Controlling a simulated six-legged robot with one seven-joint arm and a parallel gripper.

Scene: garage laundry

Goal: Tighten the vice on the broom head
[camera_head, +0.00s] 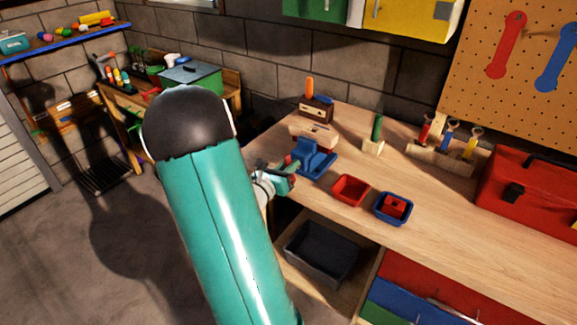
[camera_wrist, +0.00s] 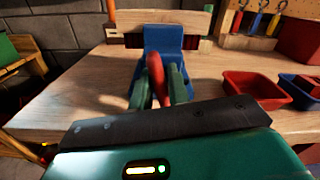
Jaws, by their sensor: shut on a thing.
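The blue vice (camera_head: 316,160) stands on the workbench near its front edge. It also shows in the wrist view (camera_wrist: 163,40). The broom head, a pale wooden block (camera_head: 313,130), sits across the top of the vice and shows in the wrist view (camera_wrist: 160,17). Whether the jaws press on it cannot be told. The red vice handle (camera_wrist: 156,75) points toward my wrist. My gripper (camera_wrist: 164,88), with green fingers, is shut on this handle, one finger on each side. In the head view my gripper (camera_head: 290,176) is small and partly blends with the vice.
A red tray (camera_head: 350,190) and a blue tray (camera_head: 392,210) with a red piece inside stand right of the vice. A red toolbox (camera_head: 530,195) is farther right. A tool rack (camera_head: 446,155) stands at the back. A dark bin (camera_head: 322,252) sits below the bench top.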

